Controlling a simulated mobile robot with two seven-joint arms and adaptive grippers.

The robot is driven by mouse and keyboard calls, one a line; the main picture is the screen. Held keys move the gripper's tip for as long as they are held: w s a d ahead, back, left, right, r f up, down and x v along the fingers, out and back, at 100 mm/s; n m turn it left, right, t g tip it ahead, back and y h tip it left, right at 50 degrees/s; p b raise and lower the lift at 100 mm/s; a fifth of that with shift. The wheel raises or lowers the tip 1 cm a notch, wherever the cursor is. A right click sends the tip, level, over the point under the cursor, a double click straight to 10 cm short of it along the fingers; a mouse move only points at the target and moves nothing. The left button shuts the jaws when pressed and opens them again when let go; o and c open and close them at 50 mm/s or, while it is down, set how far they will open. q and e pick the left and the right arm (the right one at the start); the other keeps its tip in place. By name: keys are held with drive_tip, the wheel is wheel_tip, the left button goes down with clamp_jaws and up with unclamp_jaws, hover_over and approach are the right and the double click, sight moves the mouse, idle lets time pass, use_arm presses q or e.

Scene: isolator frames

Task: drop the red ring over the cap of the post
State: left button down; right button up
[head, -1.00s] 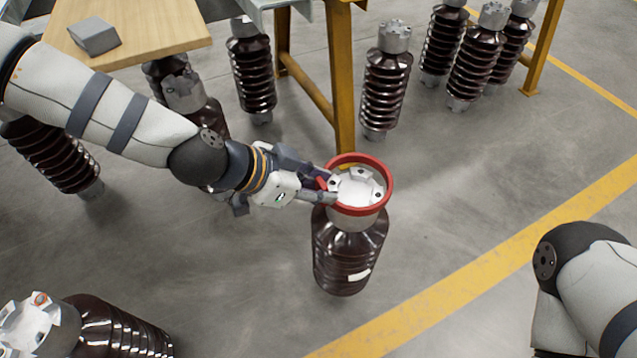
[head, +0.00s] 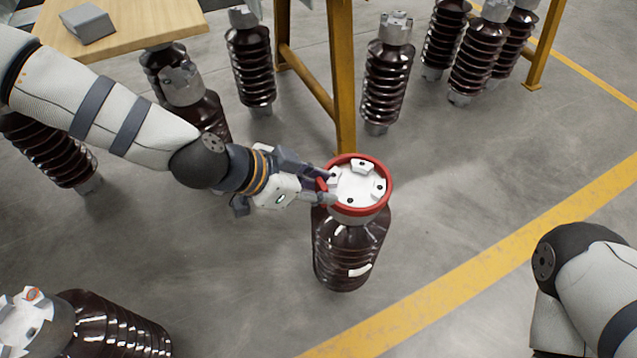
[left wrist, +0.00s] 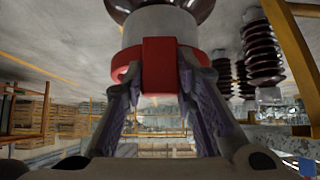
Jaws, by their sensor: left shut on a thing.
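The post (head: 347,250) is a dark brown ribbed insulator standing upright on the floor, with a light metal cap (head: 358,185) on top. The red ring (head: 389,190) lies around the cap near its top rim, and the cap's top face shows inside it. My left gripper (head: 325,190) comes in from the left and is shut on the ring's red tab. In the left wrist view the ring (left wrist: 126,62) encircles the grey cap (left wrist: 160,22), and the tab (left wrist: 160,65) sits between the two fingers. My right gripper is out of view; only part of my right arm shows.
A wooden table (head: 150,35) with a grey block (head: 90,24) is at the back left. Several other insulators (head: 386,85) stand around. Open floor lies right of the post, crossed by a yellow line (head: 480,265).

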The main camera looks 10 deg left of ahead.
use_arm(q)
drive_tip(key=shift+f+b, duration=0.45)
drive_tip(key=shift+f, duration=0.35)
drive_tip(key=c, duration=1.2)
unclamp_jaws()
drive_tip(key=shift+r, duration=0.1)
drive_tip(key=v, duration=1.2)
